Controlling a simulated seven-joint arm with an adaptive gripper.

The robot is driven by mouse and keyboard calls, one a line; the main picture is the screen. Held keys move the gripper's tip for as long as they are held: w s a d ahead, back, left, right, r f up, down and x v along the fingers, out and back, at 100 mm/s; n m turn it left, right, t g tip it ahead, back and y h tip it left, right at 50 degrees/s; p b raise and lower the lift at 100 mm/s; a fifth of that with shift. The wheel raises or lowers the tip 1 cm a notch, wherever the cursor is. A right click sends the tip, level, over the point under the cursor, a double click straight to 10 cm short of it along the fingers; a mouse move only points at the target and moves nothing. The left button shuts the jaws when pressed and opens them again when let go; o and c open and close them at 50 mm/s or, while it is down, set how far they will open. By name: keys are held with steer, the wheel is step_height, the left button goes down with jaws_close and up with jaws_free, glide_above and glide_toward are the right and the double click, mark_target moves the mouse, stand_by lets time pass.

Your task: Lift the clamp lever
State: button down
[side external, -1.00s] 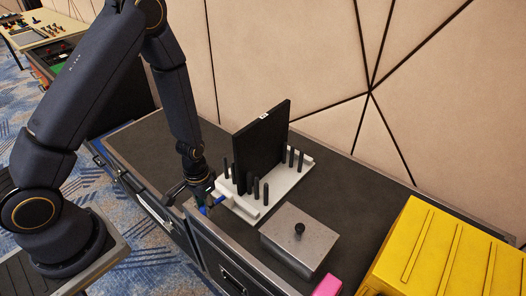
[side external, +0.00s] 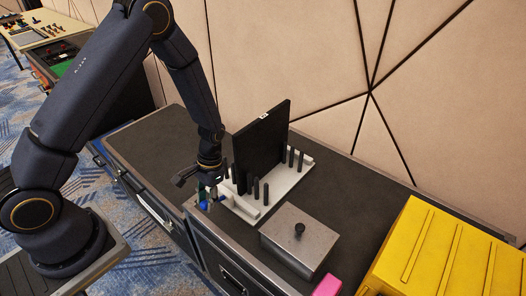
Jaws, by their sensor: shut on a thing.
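A white fixture base (side external: 289,183) with several black posts sits on the dark case top, and a black upright panel (side external: 260,148) stands in it. The clamp lever shows as a small blue piece (side external: 203,206) at the base's front left corner. My gripper (side external: 208,199) points down there and is shut on the lever. The fingers cover most of the lever, so its exact angle is hard to see.
A grey metal box (side external: 300,238) with a black knob stands right of the base. A pink block (side external: 327,286) and a yellow case (side external: 447,252) are further right. The dark case top (side external: 150,150) is clear at left.

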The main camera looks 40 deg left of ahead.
steer(key=c, duration=0.8)
jaws_free()
steer(key=shift+r, duration=0.1)
steer(key=v, duration=1.2)
